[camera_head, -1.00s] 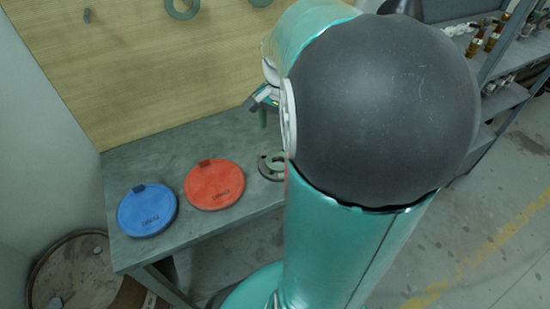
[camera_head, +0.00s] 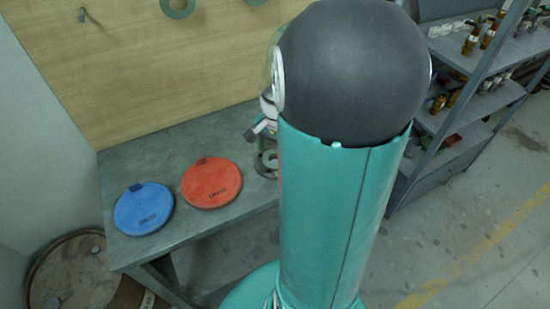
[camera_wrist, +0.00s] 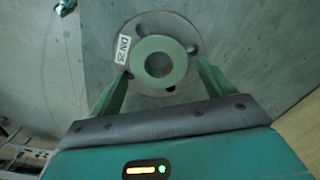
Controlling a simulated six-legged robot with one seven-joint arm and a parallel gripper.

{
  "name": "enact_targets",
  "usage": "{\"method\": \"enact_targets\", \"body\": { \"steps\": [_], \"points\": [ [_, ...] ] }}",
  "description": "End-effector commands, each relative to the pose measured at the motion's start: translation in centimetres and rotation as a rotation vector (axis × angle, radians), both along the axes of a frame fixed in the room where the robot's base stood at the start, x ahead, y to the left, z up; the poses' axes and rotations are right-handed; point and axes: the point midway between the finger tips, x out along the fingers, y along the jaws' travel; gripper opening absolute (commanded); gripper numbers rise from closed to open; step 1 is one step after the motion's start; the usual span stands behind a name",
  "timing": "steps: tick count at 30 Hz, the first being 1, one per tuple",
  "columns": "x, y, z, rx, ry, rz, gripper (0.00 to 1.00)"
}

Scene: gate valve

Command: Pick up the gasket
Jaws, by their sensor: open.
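The gasket (camera_wrist: 180,50), a flat green ring with a round hole, lies on a grey flange (camera_wrist: 147,22) with bolt holes and a DN 25 label in the wrist view. My gripper (camera_wrist: 161,78) is open, with one green finger on each side of the ring. No hold shows, and I cannot tell how high the fingertips are above it. In the head view, the flange (camera_head: 260,168) is at the right of the bench, partly hidden by my arm. My gripper (camera_head: 262,133) is just above it, partly hidden.
A blue disc (camera_head: 144,210) and a red disc (camera_head: 211,184) lie on the grey bench (camera_head: 150,165) left of the flange. A wooden board (camera_head: 150,80) with hanging rings rises behind. A barrel (camera_head: 75,275) stands lower left. Shelves (camera_head: 465,110) with fittings stand right.

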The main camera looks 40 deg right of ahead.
Motion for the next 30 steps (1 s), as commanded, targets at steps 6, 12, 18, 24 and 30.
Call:
{"method": "enact_targets", "body": {
  "steps": [6, 12, 18, 24, 30],
  "points": [
    [0.0, 0.0, -0.1, 0.0, 0.0, 0.001, 0.81],
    [0.0, 0.0, -0.2, 0.0, 0.0, 0.0, 0.46],
    [0.0, 0.0, -0.2, 0.001, 0.0, 0.0, 0.34],
    [0.0, 0.0, 0.0, 0.0, 0.0, 0.0, 0.34],
    [0.2, -0.2, 1.3, -0.002, -0.003, 0.001, 0.34]
  ]
}}
